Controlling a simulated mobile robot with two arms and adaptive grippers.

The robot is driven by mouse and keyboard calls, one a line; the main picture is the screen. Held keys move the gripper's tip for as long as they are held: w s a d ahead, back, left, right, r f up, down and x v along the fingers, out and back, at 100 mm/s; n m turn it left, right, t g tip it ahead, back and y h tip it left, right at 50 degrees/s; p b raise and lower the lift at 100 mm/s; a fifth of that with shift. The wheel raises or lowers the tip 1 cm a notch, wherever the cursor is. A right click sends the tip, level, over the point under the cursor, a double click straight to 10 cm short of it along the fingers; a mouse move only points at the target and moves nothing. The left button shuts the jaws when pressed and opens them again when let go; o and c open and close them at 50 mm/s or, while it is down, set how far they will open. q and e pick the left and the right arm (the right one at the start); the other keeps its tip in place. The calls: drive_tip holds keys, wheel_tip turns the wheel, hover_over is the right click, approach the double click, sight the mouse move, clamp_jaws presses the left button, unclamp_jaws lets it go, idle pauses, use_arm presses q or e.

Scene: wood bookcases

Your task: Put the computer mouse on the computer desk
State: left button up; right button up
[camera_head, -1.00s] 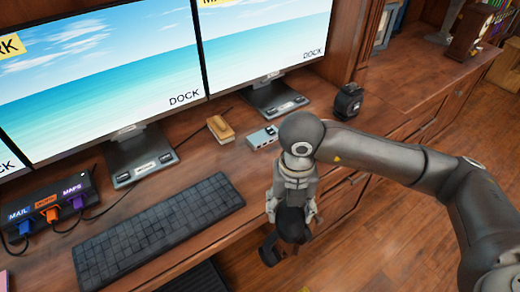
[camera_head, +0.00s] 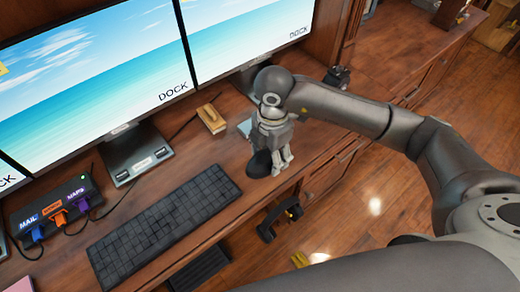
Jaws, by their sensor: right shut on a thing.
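The computer mouse (camera_head: 259,165) is a dark, rounded thing held at the fingertips of my right gripper (camera_head: 274,168). The gripper points down and is shut on it. The mouse is over the front part of the wooden computer desk (camera_head: 217,157), to the right of the keyboard. I cannot tell whether it touches the desk top. The fingers hide part of the mouse. My left gripper is not in view.
A black keyboard (camera_head: 163,222) lies left of the mouse. Behind are a wood-and-tan block (camera_head: 211,118), monitors (camera_head: 255,35) and a labelled hub (camera_head: 55,208). A black looped object with yellow (camera_head: 280,217) is beyond the desk's front edge.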

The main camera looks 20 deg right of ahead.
drive_tip(key=w+f, duration=0.3)
drive_tip(key=w, duration=0.1)
drive_tip(key=w+f+p, duration=0.1)
drive_tip(key=w+f, duration=0.2)
drive_tip(key=shift+w+d+f, duration=0.15)
drive_tip(key=shift+w+f, duration=0.4)
drive_tip(key=shift+f, duration=1.65)
drive_tip(key=shift+f, duration=0.1)
drive_tip(key=o, duration=1)
wheel_tip(320, 180, up, 12)
drive_tip(key=shift+r+b, duration=0.15)
drive_tip(key=shift+b, duration=0.3)
